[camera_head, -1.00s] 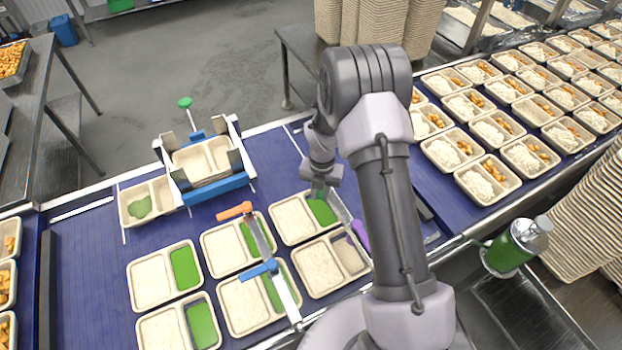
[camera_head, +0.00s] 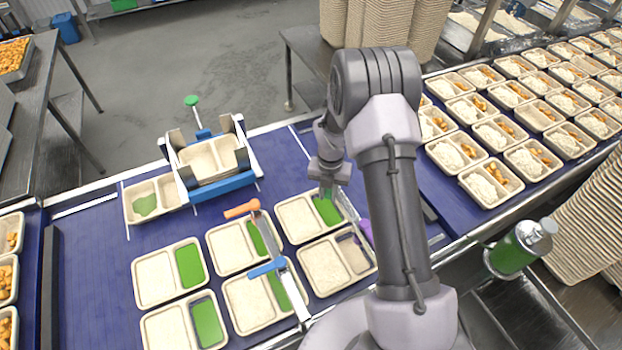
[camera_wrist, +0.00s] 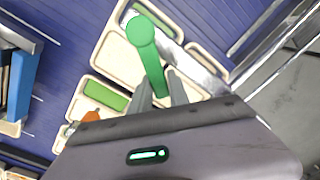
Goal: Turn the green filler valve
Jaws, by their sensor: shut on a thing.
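The green filler valve (camera_wrist: 150,50) shows in the wrist view as a green lever with a round knob at its upper end, on a metal filler bar (camera_wrist: 192,62) above the trays. My gripper (camera_wrist: 162,88) is shut on the lower end of this lever, one finger on each side. In the head view my gripper (camera_head: 327,190) points down at the far right end of the tray group, beside a tray with a green compartment (camera_head: 328,211). There the green lever is mostly hidden by my gripper.
An orange lever (camera_head: 241,209), a blue lever (camera_head: 267,268) and a partly hidden purple lever (camera_head: 367,229) sit on or near the filler bars. Several trays lie below on the blue conveyor (camera_head: 90,250). A blue and white tray dispenser (camera_head: 222,184) stands at the left.

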